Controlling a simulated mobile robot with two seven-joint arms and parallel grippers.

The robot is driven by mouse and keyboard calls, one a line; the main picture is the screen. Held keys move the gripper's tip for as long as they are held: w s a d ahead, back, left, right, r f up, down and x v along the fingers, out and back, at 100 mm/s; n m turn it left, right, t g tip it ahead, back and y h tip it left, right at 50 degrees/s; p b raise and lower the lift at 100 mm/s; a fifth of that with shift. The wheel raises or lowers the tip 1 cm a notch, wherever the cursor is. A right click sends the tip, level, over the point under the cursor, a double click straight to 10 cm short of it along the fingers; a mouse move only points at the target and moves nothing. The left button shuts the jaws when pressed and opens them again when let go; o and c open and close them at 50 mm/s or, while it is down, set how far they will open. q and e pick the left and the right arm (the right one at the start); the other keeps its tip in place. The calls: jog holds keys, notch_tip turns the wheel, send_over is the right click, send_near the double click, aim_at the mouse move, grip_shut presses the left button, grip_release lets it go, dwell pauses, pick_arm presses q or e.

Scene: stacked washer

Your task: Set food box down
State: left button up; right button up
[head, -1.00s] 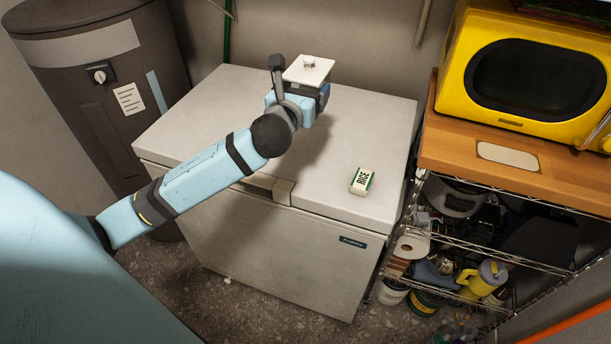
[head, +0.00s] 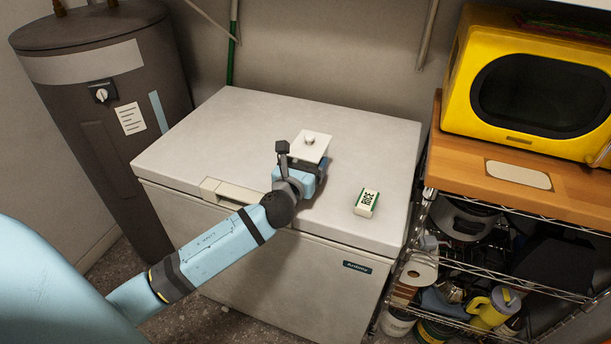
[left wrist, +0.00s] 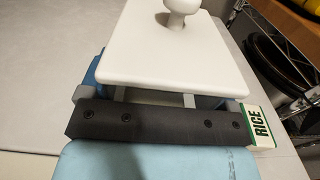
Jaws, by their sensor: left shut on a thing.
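In the left wrist view the white lid and knob (left wrist: 172,50) fill the upper middle, with the gripper's dark bar in front. The gripper hides most of the box's lower part, so I cannot tell whether it touches the freezer. My right gripper is not in view.
The freezer lid (head: 235,125) is clear to the left of the box. A small rice carton (head: 367,203) lies on the freezer to the right. A wire shelf with a wooden top (head: 470,170) and yellow microwave (head: 535,85) stands at right; a dark water heater (head: 100,100) stands at left.

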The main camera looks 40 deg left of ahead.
pick_arm(q)
notch_tip(320, 180, down, 4)
jog(key=shift+r+b, duration=0.1)
jog(key=shift+b, duration=0.45)
jog(key=o, duration=0.9)
jog(key=shift+o, duration=0.9)
jog(key=shift+s, duration=0.1)
jog(key=v, duration=1.1)
jog(key=s+d+f+n+g+h, duration=0.3)
jog(key=s+d+f+n, duration=0.4)
jog(key=n, duration=0.8)
jog(key=s+d+f+n+g+h, duration=0.4)
jog(key=s+d+f+n, duration=0.4)
jog(key=n, duration=0.8)
notch_tip(320, 180, down, 4)
jog(key=shift+d+r, duration=0.2)
jog(key=shift+d, duration=0.1)
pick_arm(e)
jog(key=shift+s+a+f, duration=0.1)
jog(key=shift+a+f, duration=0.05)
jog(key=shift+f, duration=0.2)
